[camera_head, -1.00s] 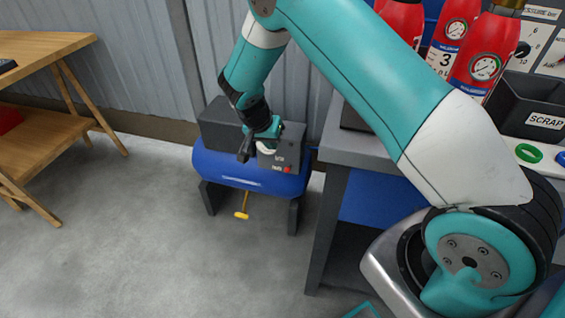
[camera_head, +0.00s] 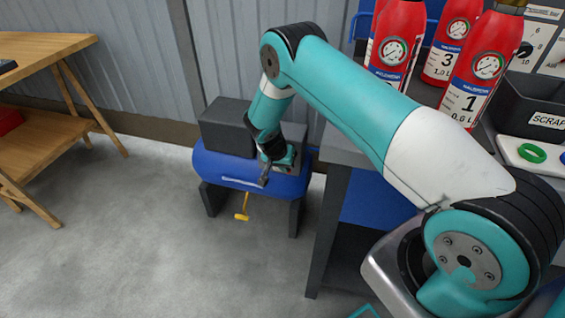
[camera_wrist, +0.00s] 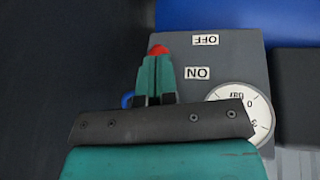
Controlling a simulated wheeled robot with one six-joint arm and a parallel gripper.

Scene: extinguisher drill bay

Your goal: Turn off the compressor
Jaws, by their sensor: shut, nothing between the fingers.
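The compressor is a blue tank (camera_head: 222,168) with a dark motor block and a grey switch box, standing on the floor. In the wrist view its switch panel (camera_wrist: 232,68) shows upside down, with an OFF label (camera_wrist: 206,39), an ON label (camera_wrist: 197,73) and a round gauge (camera_wrist: 258,105). A red switch part (camera_wrist: 157,50) shows just past the fingertips, beside the labels; the fingers hide the rest. My gripper (camera_wrist: 157,62) is shut and empty, its tips over or against the red part; contact cannot be told. In the head view my gripper (camera_head: 264,180) covers the panel.
A yellow-handled part (camera_head: 242,216) hangs under the tank. A grey workbench (camera_head: 345,150) with red extinguishers (camera_head: 398,45) and a scrap bin (camera_head: 540,105) stands close on the right. A wooden table (camera_head: 45,45) is at the left. The floor between is clear.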

